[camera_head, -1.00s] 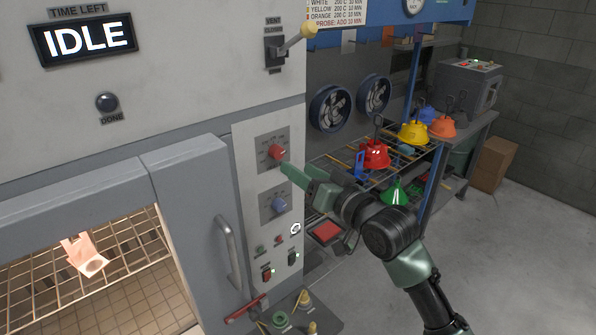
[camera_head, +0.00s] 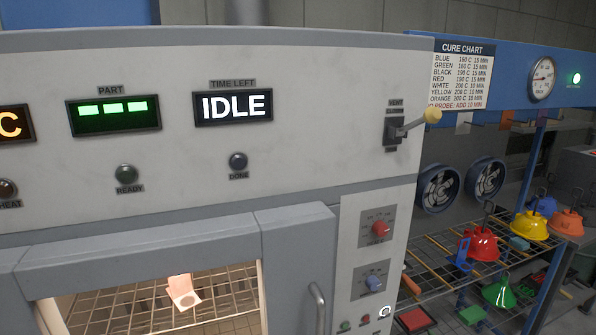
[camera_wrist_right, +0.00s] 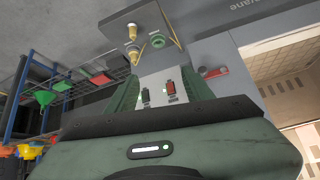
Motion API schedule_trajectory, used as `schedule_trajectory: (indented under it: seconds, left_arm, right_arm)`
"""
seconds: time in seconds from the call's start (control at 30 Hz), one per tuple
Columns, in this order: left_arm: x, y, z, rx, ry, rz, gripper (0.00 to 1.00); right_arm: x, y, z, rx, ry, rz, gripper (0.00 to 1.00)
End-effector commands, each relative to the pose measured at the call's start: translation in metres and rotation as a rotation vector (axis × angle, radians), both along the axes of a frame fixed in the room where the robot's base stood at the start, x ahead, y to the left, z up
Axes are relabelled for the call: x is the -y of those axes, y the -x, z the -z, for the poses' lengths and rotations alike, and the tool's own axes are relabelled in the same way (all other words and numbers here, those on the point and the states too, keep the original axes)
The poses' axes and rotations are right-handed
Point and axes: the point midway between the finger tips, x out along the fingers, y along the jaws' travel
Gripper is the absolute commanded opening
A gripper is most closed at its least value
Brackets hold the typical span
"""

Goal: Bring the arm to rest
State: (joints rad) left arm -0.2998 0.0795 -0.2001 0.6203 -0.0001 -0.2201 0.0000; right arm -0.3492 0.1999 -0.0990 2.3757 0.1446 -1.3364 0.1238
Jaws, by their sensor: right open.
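My right gripper (camera_wrist_right: 160,90) shows in the right wrist view, with its green fingers apart and nothing between them. Beyond the fingers is the lower control panel (camera_wrist_right: 163,87) of the oven, with a red and a dark switch; I cannot tell the exact gap. Neither arm shows in the head view. There the grey oven (camera_head: 180,228) fills the left and middle, and its time display (camera_head: 233,107) reads IDLE. The red knob (camera_head: 380,229) and blue knob (camera_head: 374,284) sit on its right-hand panel.
A wire rack (camera_head: 430,262) right of the oven holds red (camera_head: 481,245), yellow (camera_head: 530,225) and green (camera_head: 499,292) hoods. A yellow-tipped lever (camera_head: 432,116) sticks out from the oven front. A pale part (camera_head: 183,292) is inside the lit oven chamber.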

Motion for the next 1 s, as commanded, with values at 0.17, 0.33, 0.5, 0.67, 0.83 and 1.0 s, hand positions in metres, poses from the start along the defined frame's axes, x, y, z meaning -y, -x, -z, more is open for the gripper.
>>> schedule_trajectory:
  seconds: [0.17, 0.33, 0.5, 0.67, 0.83, 1.0]
  left_arm:
    - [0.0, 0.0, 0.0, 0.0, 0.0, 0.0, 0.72]
    - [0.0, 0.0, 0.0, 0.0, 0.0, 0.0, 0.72]
    - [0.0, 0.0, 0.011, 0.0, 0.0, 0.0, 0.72]
    - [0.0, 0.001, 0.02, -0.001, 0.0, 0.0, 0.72]
    - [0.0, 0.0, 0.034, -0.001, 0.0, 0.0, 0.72]
    - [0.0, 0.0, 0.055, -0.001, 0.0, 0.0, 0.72]
  right_arm:
    - [0.003, 0.065, 0.029, -0.174, 0.073, -0.021, 0.52]
    - [0.007, 0.12, 0.043, -0.317, 0.128, -0.04, 0.52]
    - [0.007, 0.119, 0.092, -0.357, 0.142, -0.047, 0.52]
    - [0.005, 0.113, 0.147, -0.375, 0.142, -0.05, 0.52]
    - [0.004, 0.113, 0.224, -0.4, 0.142, -0.056, 0.52]
    - [0.006, 0.13, 0.33, -0.436, 0.145, -0.064, 0.52]
